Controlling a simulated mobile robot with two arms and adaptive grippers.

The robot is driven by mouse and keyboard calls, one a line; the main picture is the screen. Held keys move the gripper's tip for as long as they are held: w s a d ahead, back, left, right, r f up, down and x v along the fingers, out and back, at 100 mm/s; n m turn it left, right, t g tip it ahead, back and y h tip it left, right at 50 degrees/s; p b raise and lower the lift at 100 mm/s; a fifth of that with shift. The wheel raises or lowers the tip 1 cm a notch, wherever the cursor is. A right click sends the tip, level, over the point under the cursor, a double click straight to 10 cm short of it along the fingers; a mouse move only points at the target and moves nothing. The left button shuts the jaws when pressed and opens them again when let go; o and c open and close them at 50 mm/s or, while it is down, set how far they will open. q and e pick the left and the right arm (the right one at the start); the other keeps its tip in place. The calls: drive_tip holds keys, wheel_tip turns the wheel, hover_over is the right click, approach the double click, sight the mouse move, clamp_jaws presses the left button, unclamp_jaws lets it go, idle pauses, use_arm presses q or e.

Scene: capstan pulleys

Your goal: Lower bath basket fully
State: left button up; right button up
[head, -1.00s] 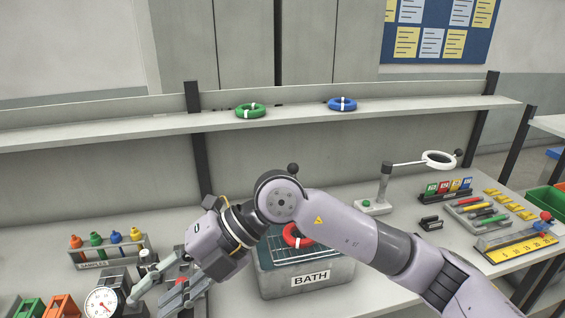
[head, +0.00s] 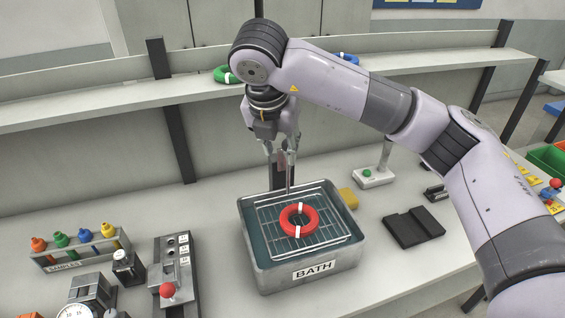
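The wire bath basket (head: 270,222) sits inside the grey BATH tank (head: 262,275), over bluish water. A red ring (head: 311,226) with white bands lies on its wires. I cannot tell how deep the basket sits. A thin upright rod (head: 289,180) rises at the back of the tank. My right gripper (head: 281,156) points down above the tank's back edge, with its fingers around or beside the top of this rod. Whether the fingers touch or grip it is too small to tell. My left gripper is not in view.
A control box with a red knob (head: 168,290) stands left of the tank, near a sample rack (head: 82,250) and a dial gauge (head: 78,308). A black tray (head: 414,228) and yellow block (head: 348,198) are to the right. A shelf (head: 90,112) runs behind.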

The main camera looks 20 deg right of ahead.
sight(287, 182)
drive_tip(key=p+x, duration=0.3)
drive_tip(key=x, duration=0.8)
drive_tip(key=shift+f, duration=0.35)
drive_tip(key=x, duration=0.3)
drive_tip(key=shift+w+f+p, duration=0.15)
drive_tip(key=shift+w+p, duration=0.05)
drive_tip(key=shift+p, duration=0.1)
drive_tip(key=shift+w+f, duration=0.1)
drive_tip(key=shift+f, duration=0.25)
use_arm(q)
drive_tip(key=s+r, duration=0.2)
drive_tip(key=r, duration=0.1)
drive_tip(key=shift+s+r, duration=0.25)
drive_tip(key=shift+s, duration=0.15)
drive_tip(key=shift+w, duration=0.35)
use_arm(e)
clamp_jaws()
